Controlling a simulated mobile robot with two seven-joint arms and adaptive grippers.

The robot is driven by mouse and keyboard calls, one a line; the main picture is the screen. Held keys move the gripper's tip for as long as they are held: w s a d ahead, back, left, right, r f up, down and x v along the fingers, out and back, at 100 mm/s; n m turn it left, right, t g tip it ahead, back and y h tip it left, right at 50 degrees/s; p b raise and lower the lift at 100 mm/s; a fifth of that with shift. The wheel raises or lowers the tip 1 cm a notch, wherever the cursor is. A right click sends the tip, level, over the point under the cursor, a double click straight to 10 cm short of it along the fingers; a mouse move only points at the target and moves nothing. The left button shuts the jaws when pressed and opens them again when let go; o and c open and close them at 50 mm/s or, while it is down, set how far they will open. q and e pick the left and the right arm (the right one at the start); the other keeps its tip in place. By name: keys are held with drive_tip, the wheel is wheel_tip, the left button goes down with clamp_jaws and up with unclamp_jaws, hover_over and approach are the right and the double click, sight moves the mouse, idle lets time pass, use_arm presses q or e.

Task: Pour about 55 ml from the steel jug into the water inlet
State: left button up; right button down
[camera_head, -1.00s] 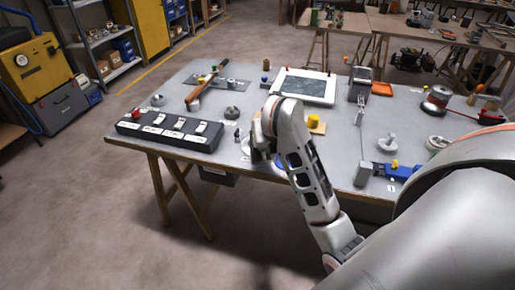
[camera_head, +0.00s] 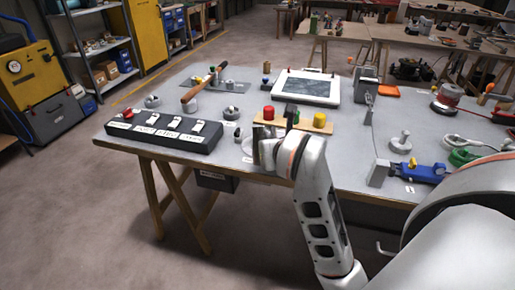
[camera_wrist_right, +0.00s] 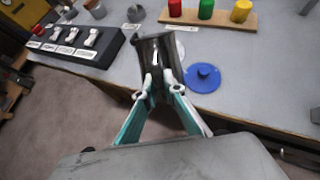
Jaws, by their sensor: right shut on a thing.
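The steel jug (camera_wrist_right: 153,50) is a dull grey metal vessel in the right wrist view, held between the fingertips of my right gripper (camera_wrist_right: 159,80). It looks tilted there, and its contents cannot be seen. In the head view my right gripper (camera_head: 272,152) is over the table's front edge, in front of a wooden peg board. A blue round piece with a raised knob (camera_wrist_right: 203,76) lies on the table just right of the jug. I cannot tell which piece is the water inlet. My left gripper is not in view.
The wooden board (camera_wrist_right: 213,18) with red, green and yellow pegs stands behind the jug. A black switch box (camera_head: 158,133) is at the left front of the grey table. A framed tablet (camera_head: 306,88) lies at the back, and a blue vise-like tool (camera_head: 418,173) lies to the right.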

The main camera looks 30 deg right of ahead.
use_arm(q)
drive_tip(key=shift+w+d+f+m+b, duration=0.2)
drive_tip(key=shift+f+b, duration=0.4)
drive_tip(key=shift+b, duration=0.9)
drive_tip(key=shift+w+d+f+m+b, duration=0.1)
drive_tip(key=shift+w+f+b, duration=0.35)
drive_tip(key=shift+b, duration=1.05)
use_arm(e)
drive_tip(key=s+a+f+t+h, duration=0.1)
drive_tip(key=s+f+t+h, duration=0.2)
drive_tip(key=f+t, duration=0.2)
drive_tip(key=shift+s+a+f+t, duration=0.2)
drive_tip(key=shift+s+a+t, duration=0.15)
drive_tip(key=shift+t, duration=0.25)
